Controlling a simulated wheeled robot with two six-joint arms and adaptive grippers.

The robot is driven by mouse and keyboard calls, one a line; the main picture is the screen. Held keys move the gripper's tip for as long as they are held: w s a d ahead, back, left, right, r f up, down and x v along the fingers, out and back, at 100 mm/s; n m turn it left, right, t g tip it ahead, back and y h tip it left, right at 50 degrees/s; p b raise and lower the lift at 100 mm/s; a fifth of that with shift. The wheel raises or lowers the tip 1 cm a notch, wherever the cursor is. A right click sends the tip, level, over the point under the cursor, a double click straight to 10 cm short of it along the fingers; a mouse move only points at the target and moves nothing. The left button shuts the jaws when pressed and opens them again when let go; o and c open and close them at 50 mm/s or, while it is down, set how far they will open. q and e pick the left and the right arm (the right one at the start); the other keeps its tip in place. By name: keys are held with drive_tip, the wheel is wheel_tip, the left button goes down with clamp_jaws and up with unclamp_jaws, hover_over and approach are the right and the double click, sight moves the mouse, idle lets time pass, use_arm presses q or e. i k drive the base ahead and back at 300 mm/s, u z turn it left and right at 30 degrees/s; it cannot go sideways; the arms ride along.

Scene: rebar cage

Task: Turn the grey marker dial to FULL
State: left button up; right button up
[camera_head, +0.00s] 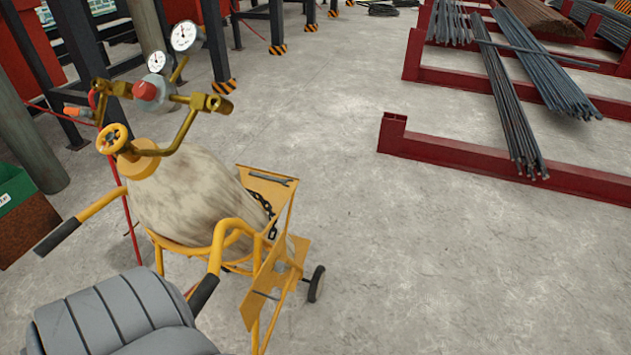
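I cannot make out a grey marker dial or the word FULL. A tall, stained, pale gas cylinder (190,195) leans on a yellow cart. On its top are a yellow handwheel (112,138), brass fittings (212,103), a red knob (146,91) and two white round gauges, a larger one (183,36) and a smaller one (156,61). Neither of my grippers is in view. A large grey ribbed shape (115,315) fills the bottom left corner in front of the cart; I cannot tell what it is.
The yellow cart (270,190) has black-gripped handles, a chain and a wheel (316,284). Red steel racks (480,160) with bundles of rebar (530,70) stand at the right. A green and brown box (20,215) is at the left edge. The concrete floor right of the cart is clear.

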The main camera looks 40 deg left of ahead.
sight(279, 266)
drive_tip(key=i, duration=2.15)
drive_tip(key=u, duration=2.2)
drive_tip(key=i, duration=1.15)
drive_tip(key=u, duration=2.25)
